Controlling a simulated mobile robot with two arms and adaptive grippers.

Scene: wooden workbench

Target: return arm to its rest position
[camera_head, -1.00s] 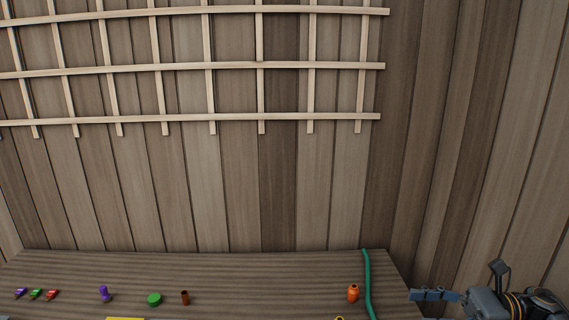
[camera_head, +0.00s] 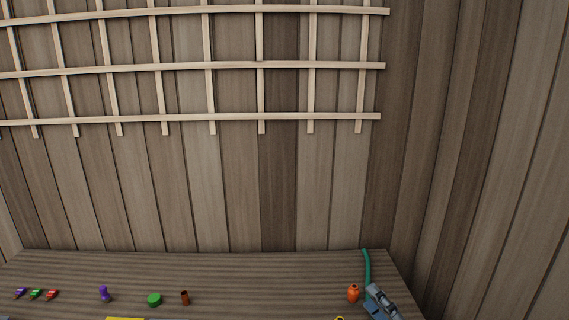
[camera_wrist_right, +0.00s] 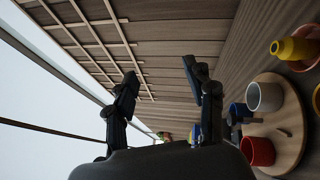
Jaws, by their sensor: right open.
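My left gripper is not in view.
On the bench stand a purple item (camera_head: 104,293), a green round item (camera_head: 154,299) and a brown cup (camera_head: 185,297). A wooden trellis (camera_head: 210,67) hangs on the wall. The wrist view shows a round board (camera_wrist_right: 290,145) with a white cup (camera_wrist_right: 264,97) and a red cup (camera_wrist_right: 258,151).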

